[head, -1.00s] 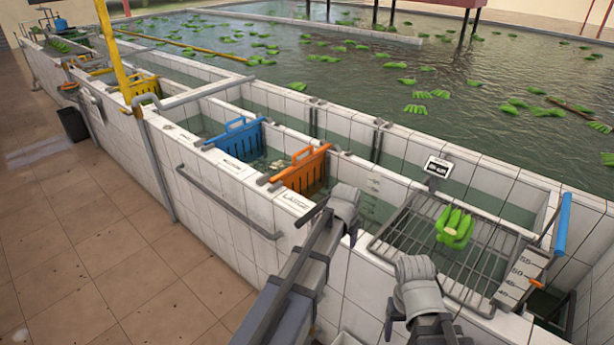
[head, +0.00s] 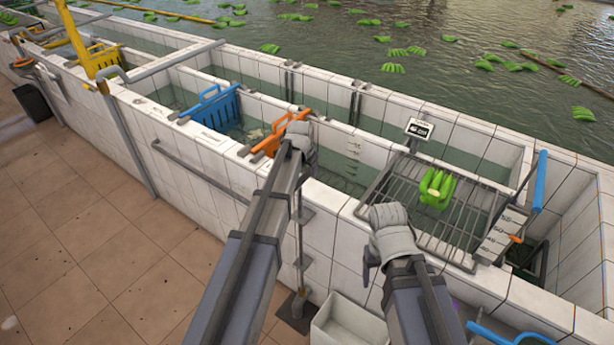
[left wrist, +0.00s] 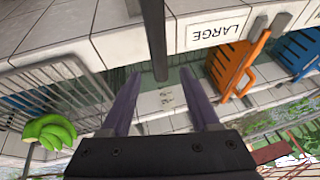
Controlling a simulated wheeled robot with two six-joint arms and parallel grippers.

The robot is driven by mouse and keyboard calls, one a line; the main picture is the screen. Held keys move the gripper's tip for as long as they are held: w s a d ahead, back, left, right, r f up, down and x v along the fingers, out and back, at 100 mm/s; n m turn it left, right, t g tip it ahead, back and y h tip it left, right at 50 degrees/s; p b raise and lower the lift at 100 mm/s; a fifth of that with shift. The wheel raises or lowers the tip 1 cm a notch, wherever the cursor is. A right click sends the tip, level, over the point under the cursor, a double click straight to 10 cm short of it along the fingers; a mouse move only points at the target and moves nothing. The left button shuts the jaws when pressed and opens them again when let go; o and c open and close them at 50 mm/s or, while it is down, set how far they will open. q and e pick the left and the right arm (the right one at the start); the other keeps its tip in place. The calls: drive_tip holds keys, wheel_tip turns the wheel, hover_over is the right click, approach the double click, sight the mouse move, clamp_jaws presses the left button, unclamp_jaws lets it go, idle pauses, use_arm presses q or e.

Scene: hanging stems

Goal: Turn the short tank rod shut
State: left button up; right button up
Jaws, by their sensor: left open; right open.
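My left gripper (head: 300,138) reaches over the tank wall beside the orange crate in the head view; its fingers are hidden there. In the left wrist view the two fingers (left wrist: 161,76) stand apart, with nothing clasped between them. A dark straight rod (left wrist: 153,35) comes down from the top edge of that view and ends near the gap between the fingers; whether it touches them I cannot tell. A thin upright grey rod (head: 299,232) runs down the wall's outer face in the head view. Which rod is the short one I cannot tell.
An orange crate (head: 277,134) and a blue crate (head: 215,110) sit in the tank. A wire rack (head: 459,226) carries green bananas (head: 437,188). A blue-handled pole (head: 539,181) stands right of it. A white bin (head: 350,325) is below. The tiled floor (head: 75,235) at left is clear.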

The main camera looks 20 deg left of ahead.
sight(308, 173)
use_arm(q)
drive_tip(key=b+x, duration=0.3)
drive_tip(key=x, duration=0.1)
drive_tip(key=shift+w+f, duration=0.15)
drive_tip(key=shift+f, duration=0.25)
drive_tip(key=shift+r, duration=0.1)
clamp_jaws()
idle(1.0)
